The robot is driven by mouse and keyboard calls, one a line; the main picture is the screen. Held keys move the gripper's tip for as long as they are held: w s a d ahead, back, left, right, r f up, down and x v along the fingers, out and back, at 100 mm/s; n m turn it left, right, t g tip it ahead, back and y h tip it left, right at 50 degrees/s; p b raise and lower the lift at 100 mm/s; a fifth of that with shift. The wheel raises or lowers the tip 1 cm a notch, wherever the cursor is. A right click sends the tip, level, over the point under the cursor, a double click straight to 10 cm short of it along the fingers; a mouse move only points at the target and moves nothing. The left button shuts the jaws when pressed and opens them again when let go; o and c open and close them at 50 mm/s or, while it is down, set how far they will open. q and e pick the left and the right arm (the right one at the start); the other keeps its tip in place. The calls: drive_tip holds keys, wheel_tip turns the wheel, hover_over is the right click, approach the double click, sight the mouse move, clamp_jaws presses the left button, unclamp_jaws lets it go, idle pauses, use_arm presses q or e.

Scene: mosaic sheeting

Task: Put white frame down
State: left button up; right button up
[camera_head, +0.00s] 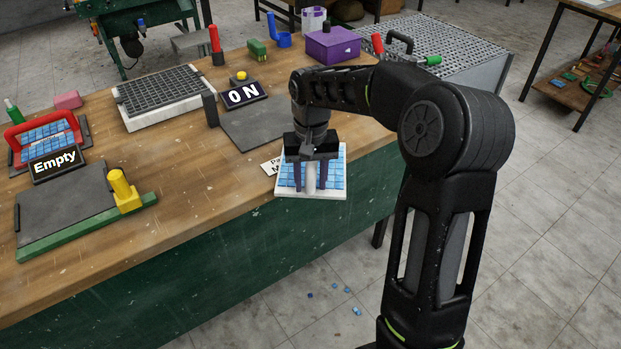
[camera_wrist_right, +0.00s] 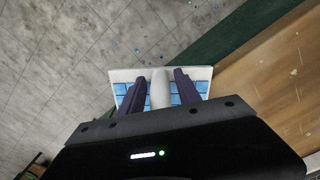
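The white frame (camera_head: 311,196) holds blue tiles and has a white upright post (camera_head: 310,178) in its middle. It shows over the table's front edge in the head view. In the wrist view the frame (camera_wrist_right: 116,75) appears mostly against the floor, beside the green table side, so it looks held up. The purple fingers of my right gripper (camera_head: 310,186) stand on both sides of the post, pointing down. The gripper also shows in the wrist view (camera_wrist_right: 160,85); the finger tips' contact is hard to see. My left gripper is not in view.
The wooden table (camera_head: 190,190) carries a dark plate with an "ON" sign (camera_head: 243,94), a white grid tray (camera_head: 165,115), a grey pad with green edge (camera_head: 70,215), an "Empty" sign (camera_head: 56,163) and a purple box (camera_head: 333,45).

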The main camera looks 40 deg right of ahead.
clamp_jaws()
drive_tip(key=shift+w, duration=0.1)
idle(0.7)
